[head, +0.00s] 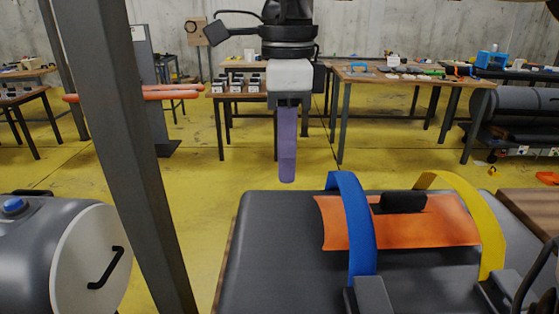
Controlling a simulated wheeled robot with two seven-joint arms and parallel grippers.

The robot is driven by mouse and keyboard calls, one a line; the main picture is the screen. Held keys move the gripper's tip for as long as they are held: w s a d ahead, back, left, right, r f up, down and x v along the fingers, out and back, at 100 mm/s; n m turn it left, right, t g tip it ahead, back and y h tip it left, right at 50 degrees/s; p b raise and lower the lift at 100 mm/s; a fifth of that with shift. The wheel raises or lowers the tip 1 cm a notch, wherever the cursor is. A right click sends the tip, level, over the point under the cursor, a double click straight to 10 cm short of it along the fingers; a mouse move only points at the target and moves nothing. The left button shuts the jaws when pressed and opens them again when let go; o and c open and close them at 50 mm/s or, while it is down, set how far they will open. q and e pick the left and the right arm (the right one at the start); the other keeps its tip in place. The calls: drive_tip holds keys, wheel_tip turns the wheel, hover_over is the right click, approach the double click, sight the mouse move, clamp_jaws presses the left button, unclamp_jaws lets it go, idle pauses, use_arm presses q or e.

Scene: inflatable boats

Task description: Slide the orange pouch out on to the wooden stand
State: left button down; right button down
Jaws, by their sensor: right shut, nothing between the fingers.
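The orange pouch (400,232) lies on a dark grey padded surface (290,250). A blue strap (352,215) arches over its left part and a yellow strap (480,220) over its right end. A black grip-like piece (403,202) sits at its far edge. A brown wooden top (530,208), which looks like the wooden stand, shows at the right edge, partly cut off. My right gripper (287,178) hangs down with its purple fingers shut and empty, above and behind the padded surface, left of the blue strap and apart from the pouch. My left gripper is out of view.
A dark upright post (125,140) stands at the left, beside a grey tank (30,250) with a white end. Wooden workbenches (410,80) stand farther back. Black rolls (520,105) lie on a rack at the right. The left part of the padded surface is clear.

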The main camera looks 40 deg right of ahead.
wheel_tip(320, 180, down, 8)
drive_tip(key=shift+s+r, duration=0.15)
drive_tip(key=shift+r, duration=0.05)
drive_tip(key=shift+s+d+f, duration=0.1)
drive_tip(key=shift+d+f, duration=0.1)
drive_tip(key=shift+f, duration=0.1)
drive_tip(key=shift+s+d+p, duration=0.45)
drive_tip(key=shift+s+d, duration=0.3)
drive_tip(key=shift+d, duration=0.2)
drive_tip(key=shift+s+d, duration=0.3)
drive_tip(key=shift+d, duration=0.1)
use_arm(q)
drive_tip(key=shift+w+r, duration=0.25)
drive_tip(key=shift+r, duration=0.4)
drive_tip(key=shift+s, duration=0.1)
use_arm(e)
drive_tip(key=shift+d, duration=0.1)
